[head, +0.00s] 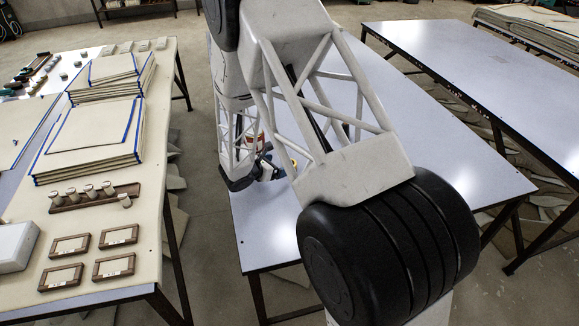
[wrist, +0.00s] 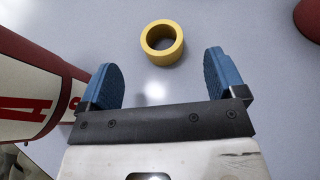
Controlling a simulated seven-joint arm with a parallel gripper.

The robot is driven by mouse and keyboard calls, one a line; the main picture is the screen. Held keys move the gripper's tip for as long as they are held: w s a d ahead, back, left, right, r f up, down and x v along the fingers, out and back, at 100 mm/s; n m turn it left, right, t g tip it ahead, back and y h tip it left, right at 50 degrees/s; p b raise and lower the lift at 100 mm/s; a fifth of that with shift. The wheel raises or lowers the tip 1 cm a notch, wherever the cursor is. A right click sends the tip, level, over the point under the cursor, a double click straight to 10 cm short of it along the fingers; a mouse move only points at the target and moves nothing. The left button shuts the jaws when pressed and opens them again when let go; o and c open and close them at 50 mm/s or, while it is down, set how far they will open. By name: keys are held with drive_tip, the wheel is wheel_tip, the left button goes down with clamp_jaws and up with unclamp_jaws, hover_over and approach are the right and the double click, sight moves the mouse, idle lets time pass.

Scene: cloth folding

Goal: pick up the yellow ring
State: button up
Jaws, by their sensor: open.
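The yellow ring (wrist: 165,58) lies on the pale table in the wrist view, its hole facing up toward the camera. It is a short, thick-walled ring. My gripper (wrist: 160,72) has two blue fingers spread wide and nothing between them. The ring shows just beyond the fingertips, roughly centred between them and apart from both. In the head view my gripper (head: 268,168) is small and partly hidden by my own arm. A small yellow patch beside it there is too small to identify surely.
A large red and white object (wrist: 35,90) stands close to the left finger in the wrist view. A dark red object (wrist: 309,18) is at the upper right. The pale table (head: 440,160) is otherwise mostly clear. A side table at left bears cloth stacks (head: 95,140).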

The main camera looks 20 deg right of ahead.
drive_tip(key=shift+x, duration=1.3)
drive_tip(key=shift+x, duration=2.55)
drive_tip(key=shift+f, duration=0.1)
drive_tip(key=c, duration=1)
